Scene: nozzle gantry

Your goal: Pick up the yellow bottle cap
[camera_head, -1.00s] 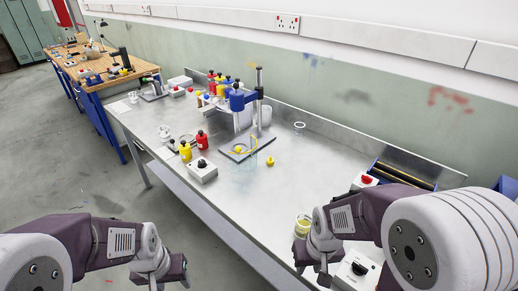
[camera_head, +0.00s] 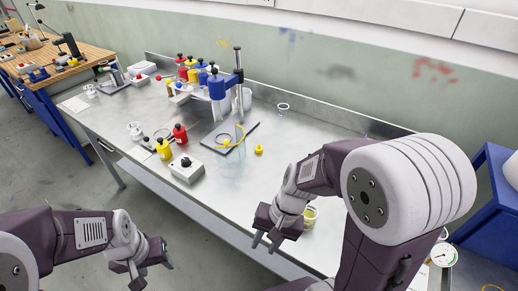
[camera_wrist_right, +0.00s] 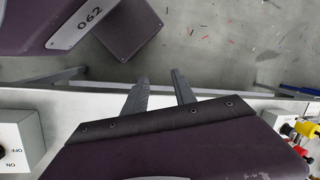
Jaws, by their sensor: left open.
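A small yellow cap-like piece (camera_head: 259,149) with a narrow top stands on the metal bench, right of the dark base plate (camera_head: 212,138) of a blue-topped stand. My left gripper (camera_head: 150,276) is open and empty, out over the floor in front of the bench. My right gripper (camera_head: 265,245) is near the bench's front edge, nearer to me than the yellow piece and apart from it. In the right wrist view its two fingers (camera_wrist_right: 160,86) are spread with nothing between them. The yellow piece is not clearly seen in that view.
Red and yellow bottles (camera_head: 180,134) and a grey switch box (camera_head: 186,170) stand left of the plate. A clear cup (camera_head: 283,110) stands behind the yellow piece. A jar with yellow contents (camera_head: 309,217) is by my right arm.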

